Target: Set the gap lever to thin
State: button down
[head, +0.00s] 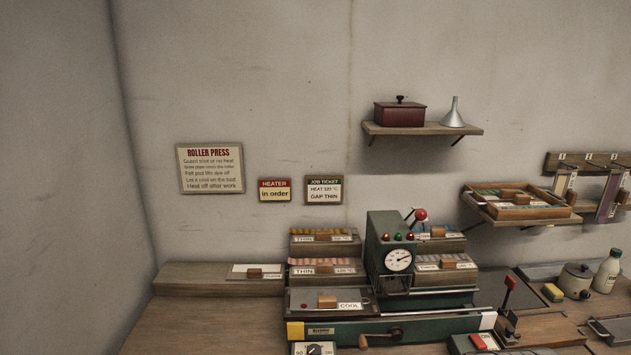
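A green roller press (376,240) with a round dial (398,260) stands on the bench right of centre. A lever with a red ball knob (420,215) sticks up at its upper right. Another lever with a red grip (510,282) stands upright on the bench to the right. I cannot tell which is the gap lever, and no thin or thick marking is readable beside either. A job ticket (324,190) on the wall reads "HEAT 120 °C, GAP THIN". My gripper is not in view.
A crank handle (380,337) juts out in front. A pot (576,280) and white bottle (607,271) stand at right. A shelf (422,129) hangs above. The bench's left front (200,325) is clear.

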aim_at(421, 214)
jog(key=u, duration=0.1)
jog(key=i, duration=1.05)
jog(key=u, duration=0.5)
